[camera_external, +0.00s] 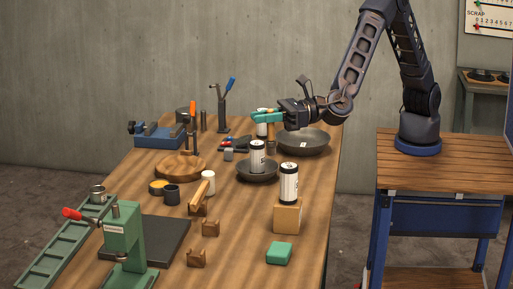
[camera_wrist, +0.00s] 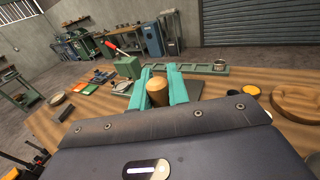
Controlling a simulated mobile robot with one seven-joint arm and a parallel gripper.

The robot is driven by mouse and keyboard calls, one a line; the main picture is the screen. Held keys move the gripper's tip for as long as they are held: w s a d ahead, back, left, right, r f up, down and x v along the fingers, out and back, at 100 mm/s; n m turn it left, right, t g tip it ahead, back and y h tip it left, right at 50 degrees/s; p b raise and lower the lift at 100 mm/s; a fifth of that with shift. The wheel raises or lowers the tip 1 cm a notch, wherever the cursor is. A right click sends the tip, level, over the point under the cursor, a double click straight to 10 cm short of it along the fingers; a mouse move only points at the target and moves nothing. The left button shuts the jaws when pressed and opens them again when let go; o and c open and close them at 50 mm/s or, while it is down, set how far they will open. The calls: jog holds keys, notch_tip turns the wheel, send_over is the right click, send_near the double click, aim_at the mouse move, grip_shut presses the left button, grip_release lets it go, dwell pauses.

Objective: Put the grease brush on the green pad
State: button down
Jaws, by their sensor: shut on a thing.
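My gripper (camera_external: 268,116) has teal fingers and is raised over the far part of the wooden table, in front of the grey wall. In the wrist view, the teal fingers (camera_wrist: 158,90) close around a rounded wooden piece (camera_wrist: 157,93). It looks like the handle end of the grease brush; its bristles are hidden.
A dark wide bowl (camera_external: 303,142) stands just below my gripper. A smaller bowl (camera_external: 257,171) holds a white can. Another can (camera_external: 289,182) stands on a wooden block (camera_external: 287,217). A green press (camera_external: 124,236) stands at the near left.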

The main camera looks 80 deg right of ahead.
jog(key=s+a+r+n+g+y, duration=0.1)
jog(key=s+a, duration=0.2)
jog(key=a, duration=0.6)
jog(key=s+a+r+n+y, duration=0.1)
jog(key=s+a+y, duration=0.1)
jog(key=a, duration=0.6)
notch_tip(320, 180, down, 20)
jog(key=shift+s, duration=0.15)
jog(key=shift+a+f, duration=0.1)
jog(key=shift+f, duration=0.1)
jog(key=c, duration=1.3)
grip_release()
jog(key=shift+c, duration=0.2)
jog(key=shift+r, duration=0.1)
jog(key=v, duration=1.2)
jog(key=shift+r, duration=0.25)
